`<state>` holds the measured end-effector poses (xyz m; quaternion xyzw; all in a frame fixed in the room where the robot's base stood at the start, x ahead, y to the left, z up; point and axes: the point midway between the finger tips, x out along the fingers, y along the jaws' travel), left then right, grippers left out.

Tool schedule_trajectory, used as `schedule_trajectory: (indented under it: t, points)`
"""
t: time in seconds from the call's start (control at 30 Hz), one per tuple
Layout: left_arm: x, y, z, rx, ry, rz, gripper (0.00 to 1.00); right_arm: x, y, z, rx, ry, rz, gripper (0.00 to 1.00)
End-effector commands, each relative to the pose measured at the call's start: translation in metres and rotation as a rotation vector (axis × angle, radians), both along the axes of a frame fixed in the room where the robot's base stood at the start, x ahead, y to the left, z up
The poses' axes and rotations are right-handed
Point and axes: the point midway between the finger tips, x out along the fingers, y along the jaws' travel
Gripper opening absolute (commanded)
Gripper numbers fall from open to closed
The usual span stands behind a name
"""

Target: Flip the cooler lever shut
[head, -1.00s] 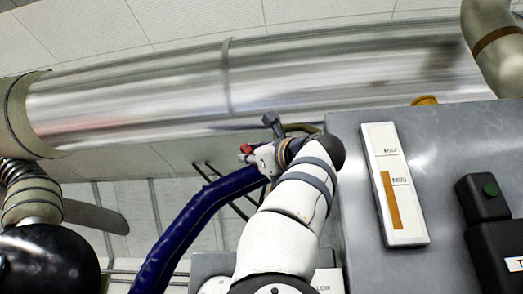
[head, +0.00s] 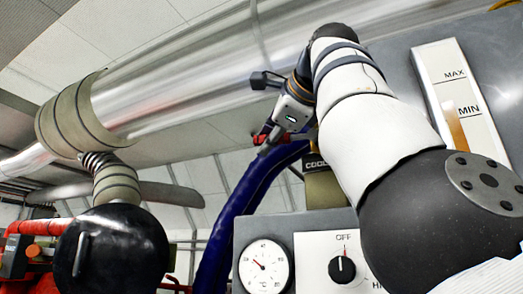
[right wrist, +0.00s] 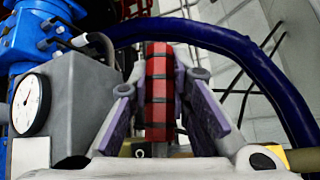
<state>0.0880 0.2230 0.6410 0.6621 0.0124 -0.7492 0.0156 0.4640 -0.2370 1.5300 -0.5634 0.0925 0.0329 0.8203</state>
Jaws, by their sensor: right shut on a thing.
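The cooler lever, a red handle with dark bands (right wrist: 158,90), stands between the two fingers of my right gripper (right wrist: 160,112) in the right wrist view. The gripper is shut on it. In the head view my right gripper (head: 275,128) is at the upper middle, and a small red part of the lever (head: 262,134) shows at its fingertips. An olive valve body with a dark label starting "COOL" (head: 322,185) is just below and right of it, partly hidden by my arm. The lever's pivot is hidden. My left gripper is not in view.
A thick blue hose (head: 235,205) curves up close to the gripper. A shiny pipe (head: 190,90) runs behind. A round gauge (head: 265,265) and a knob panel (head: 340,265) are below. A MAX/MIN level gauge (head: 462,100) is on the right.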

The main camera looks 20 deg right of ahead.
Motion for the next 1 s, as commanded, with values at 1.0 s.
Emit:
schedule_trajectory:
  t: [1.0]
  points:
    - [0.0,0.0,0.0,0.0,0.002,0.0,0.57,0.001,-0.005,-0.016,-0.082,0.106,-0.001,0.0]
